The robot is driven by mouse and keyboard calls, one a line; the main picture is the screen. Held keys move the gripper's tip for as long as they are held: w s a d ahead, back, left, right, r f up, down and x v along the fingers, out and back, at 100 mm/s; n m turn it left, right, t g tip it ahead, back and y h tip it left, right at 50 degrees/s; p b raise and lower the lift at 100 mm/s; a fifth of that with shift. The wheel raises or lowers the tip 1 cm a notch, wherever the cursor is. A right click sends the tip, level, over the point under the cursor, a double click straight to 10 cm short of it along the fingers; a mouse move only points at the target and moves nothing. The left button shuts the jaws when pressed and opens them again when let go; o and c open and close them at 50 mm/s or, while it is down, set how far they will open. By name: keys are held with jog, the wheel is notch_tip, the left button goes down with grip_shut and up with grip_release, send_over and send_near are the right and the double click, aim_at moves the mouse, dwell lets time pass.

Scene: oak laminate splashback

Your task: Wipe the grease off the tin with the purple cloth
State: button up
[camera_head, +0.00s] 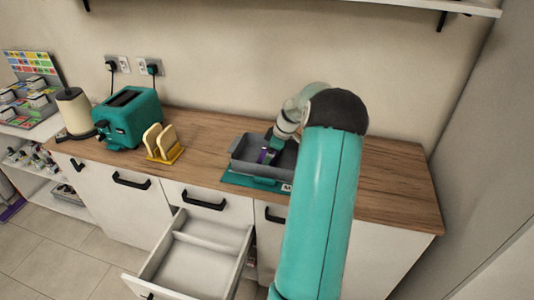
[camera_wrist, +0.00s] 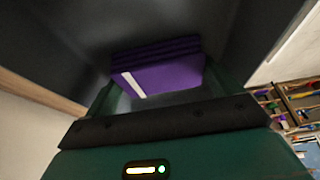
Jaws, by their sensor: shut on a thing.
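The tin (camera_head: 250,169) is a dark grey rectangular baking tin on the counter, and its dark inside fills much of the wrist view (camera_wrist: 60,45). The purple cloth (camera_wrist: 165,76) is a folded pad with a pale stripe. In the head view the cloth (camera_head: 264,157) shows as a small purple patch inside the tin. My gripper (camera_head: 267,151) is shut on the cloth and reaches down into the tin. I cannot tell whether the cloth touches the tin's floor. No grease can be made out. My arm hides the tin's right part.
A teal mat (camera_head: 245,181) lies under the tin. A yellow rack with toast (camera_head: 163,146) and a teal toaster (camera_head: 130,117) stand to the left. An open, empty-looking drawer (camera_head: 200,262) juts out below. The counter's right end (camera_head: 400,195) is clear.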

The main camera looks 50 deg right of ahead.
aim_at(276, 161)
jog(key=shift+s, duration=0.1)
jog(key=shift+s+d+f, duration=0.1)
jog(key=shift+s+d, duration=0.3)
jog(key=shift+s, duration=0.4)
jog(key=shift+s, duration=0.1)
jog(key=shift+s+d, duration=0.4)
jog(key=shift+s, duration=0.5)
jog(key=shift+s+d, duration=0.4)
jog(key=shift+s, duration=0.45)
jog(key=shift+s, duration=0.1)
jog(key=shift+s+d, duration=0.4)
jog(key=shift+s, duration=0.45)
jog(key=shift+s+d, duration=0.35)
jog(key=shift+s, duration=0.5)
jog(key=shift+w+a, duration=0.2)
jog(key=shift+w, duration=0.3)
jog(key=shift+w+a, duration=0.2)
jog(key=shift+w, duration=0.3)
jog(key=shift+w, duration=0.1)
jog(key=shift+w+a, duration=0.4)
jog(key=shift+w, duration=0.5)
jog(key=shift+w+a, duration=0.4)
jog(key=shift+w, duration=0.45)
